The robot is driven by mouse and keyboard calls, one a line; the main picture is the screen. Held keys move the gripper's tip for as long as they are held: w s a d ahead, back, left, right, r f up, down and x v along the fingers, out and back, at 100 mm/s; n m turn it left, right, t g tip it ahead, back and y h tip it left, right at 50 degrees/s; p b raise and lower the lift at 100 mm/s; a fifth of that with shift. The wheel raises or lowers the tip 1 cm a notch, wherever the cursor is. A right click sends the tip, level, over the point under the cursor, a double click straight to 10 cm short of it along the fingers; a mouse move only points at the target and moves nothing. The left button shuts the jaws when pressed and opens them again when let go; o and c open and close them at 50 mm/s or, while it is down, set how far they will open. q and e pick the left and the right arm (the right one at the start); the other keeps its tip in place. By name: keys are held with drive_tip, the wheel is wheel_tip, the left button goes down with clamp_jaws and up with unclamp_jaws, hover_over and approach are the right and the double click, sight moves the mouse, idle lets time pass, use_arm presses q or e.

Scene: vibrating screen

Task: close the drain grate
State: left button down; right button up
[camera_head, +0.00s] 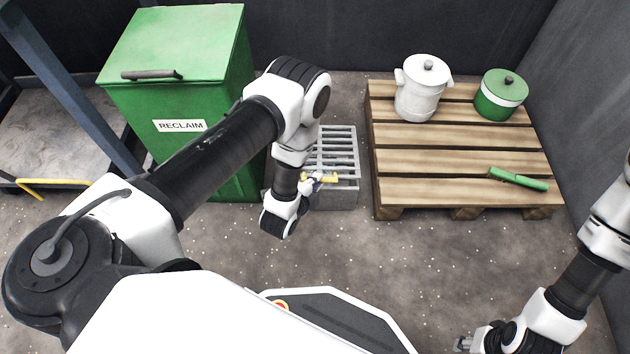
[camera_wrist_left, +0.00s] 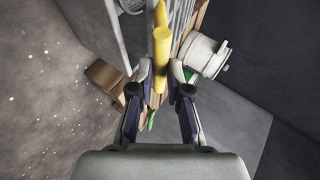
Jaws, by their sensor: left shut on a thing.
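The drain grate (camera_head: 337,143) is a grey slatted panel on a low grey box-like frame (camera_head: 338,197), between the green bin and the pallet. I cannot tell its exact angle. A yellow handle (camera_head: 330,178) sits at its near edge; it also shows as a yellow bar in the left wrist view (camera_wrist_left: 161,48). My left gripper (camera_head: 314,183) is shut on this handle, with a finger on each side of the bar in the left wrist view (camera_wrist_left: 161,82). My arm hides part of the grate's left side. My right gripper (camera_head: 463,343) is at the bottom edge, away from the grate.
A green bin (camera_head: 222,140) labelled RECLAIM stands left of the grate. A wooden pallet (camera_head: 440,163) at right carries a white lidded pot (camera_head: 420,95), a green lidded pot (camera_head: 493,102) and a green-handled tool (camera_head: 518,179). The floor in front is clear.

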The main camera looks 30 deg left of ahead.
use_arm(q)
drive_tip(key=c, duration=1.1)
unclamp_jaws()
drive_tip(key=shift+c, duration=0.2)
drive_tip(key=v, duration=1.2)
